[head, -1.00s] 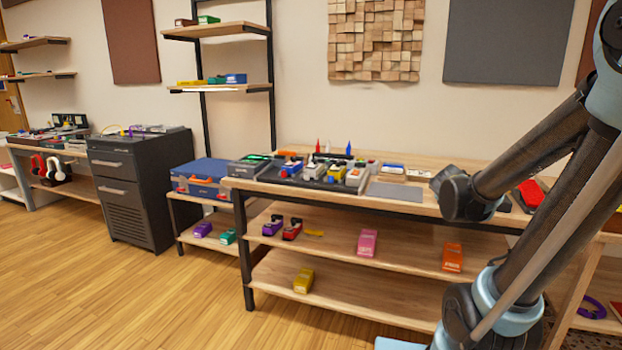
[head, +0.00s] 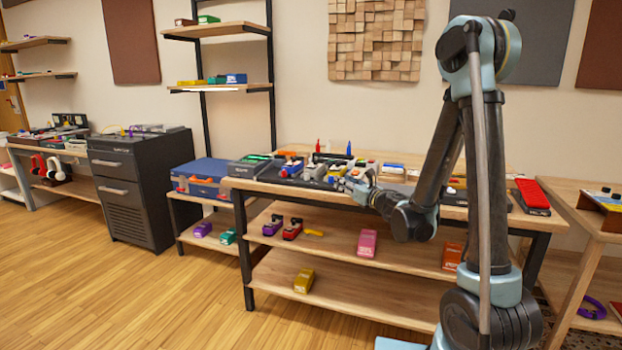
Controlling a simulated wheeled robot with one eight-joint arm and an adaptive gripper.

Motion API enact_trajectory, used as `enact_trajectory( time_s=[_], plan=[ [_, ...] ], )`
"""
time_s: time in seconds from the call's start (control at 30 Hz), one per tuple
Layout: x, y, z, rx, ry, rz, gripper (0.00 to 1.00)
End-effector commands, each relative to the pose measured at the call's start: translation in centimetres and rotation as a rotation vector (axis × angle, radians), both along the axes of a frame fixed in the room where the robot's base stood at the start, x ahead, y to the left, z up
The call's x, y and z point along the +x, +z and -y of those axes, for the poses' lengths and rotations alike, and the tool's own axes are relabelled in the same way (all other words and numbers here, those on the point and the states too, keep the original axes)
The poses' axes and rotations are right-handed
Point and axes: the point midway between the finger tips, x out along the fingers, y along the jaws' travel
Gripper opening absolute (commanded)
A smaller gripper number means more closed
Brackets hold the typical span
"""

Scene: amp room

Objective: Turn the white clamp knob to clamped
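I cannot make out the white clamp knob for certain; it is too small or hidden. A dark board (head: 283,178) with several small coloured and white devices lies on the top of the wooden workbench (head: 236,184). My gripper (head: 346,181) is at the right end of this board, low over the bench's front part. My wrist and forearm hide part of the bench behind them. The fingers are too small and blend with the devices, so I cannot tell whether they are open or touch anything.
A grey device (head: 249,167) with green on top stands left of the board. Red and blue pointed items stand behind it. A red pedal (head: 531,192) lies at the bench's right end. The lower shelves hold purple, red, pink (head: 367,243), orange and yellow items. Open wooden floor is at front left.

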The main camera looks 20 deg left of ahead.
Motion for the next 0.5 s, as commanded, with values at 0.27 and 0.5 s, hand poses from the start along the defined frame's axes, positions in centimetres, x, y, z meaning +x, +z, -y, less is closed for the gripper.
enact_trajectory(
  time_s=[0.27,0.5],
  plan=[
    [-0.8,-1.6,-2.4,-0.077,0.074,0.063,0.28],
    [1.2,-1.6,-5.1,-0.076,0.074,0.063,0.28]
  ],
)
